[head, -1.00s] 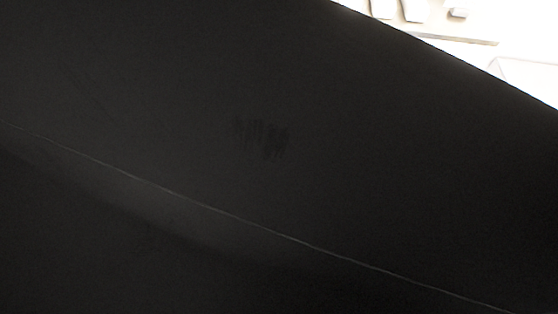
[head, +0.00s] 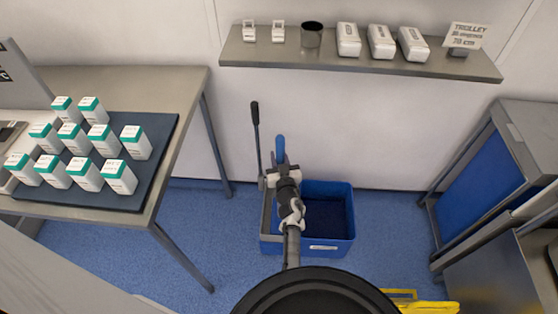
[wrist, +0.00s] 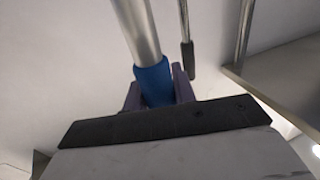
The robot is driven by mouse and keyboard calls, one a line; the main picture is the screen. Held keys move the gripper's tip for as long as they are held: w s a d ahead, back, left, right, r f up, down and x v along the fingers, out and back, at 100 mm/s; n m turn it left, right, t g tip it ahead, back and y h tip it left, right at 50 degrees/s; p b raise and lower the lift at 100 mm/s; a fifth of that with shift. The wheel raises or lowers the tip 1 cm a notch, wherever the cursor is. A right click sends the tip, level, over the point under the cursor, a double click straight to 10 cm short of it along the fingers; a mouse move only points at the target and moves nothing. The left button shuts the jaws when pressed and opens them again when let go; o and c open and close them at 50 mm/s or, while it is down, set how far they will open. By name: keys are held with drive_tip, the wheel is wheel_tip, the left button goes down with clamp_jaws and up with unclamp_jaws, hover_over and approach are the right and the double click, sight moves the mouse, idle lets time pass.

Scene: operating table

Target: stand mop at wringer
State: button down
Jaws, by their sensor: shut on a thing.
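The mop's blue grip (head: 280,148) stands up at my gripper (head: 273,178) in the head view. In the wrist view, the blue grip (wrist: 152,82) and a silver pole lie between the jaws of my gripper (wrist: 157,92), which is shut on them. A blue bucket (head: 340,190) stands on the floor just behind and right of my gripper. A grey part (head: 267,215), perhaps the wringer, shows at its left side. A thin lever with a black handle (head: 255,115) rises left of the mop; a similar dark-ended rod (wrist: 187,55) shows in the wrist view. The mop head is hidden.
A table (head: 185,85) at left bears a dark mat (head: 160,125) with several white-and-green boxes. A wall shelf (head: 350,62) holds packs and a dark cup (head: 311,35). A metal-framed blue unit (head: 485,185) stands right. A yellow object (head: 430,307) lies at bottom right. Blue floor shows between.

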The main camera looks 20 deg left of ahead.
drive_tip(key=shift+r, duration=0.25)
drive_tip(key=shift+f, duration=0.1)
drive_tip(key=c, duration=1.6)
unclamp_jaws()
drive_tip(key=shift+f, duration=0.15)
drive_tip(key=o, duration=0.5)
drive_tip(key=shift+c, duration=0.2)
drive_tip(key=shift+r, duration=0.25)
drive_tip(key=p+v, duration=0.1)
drive_tip(key=v, duration=1.1)
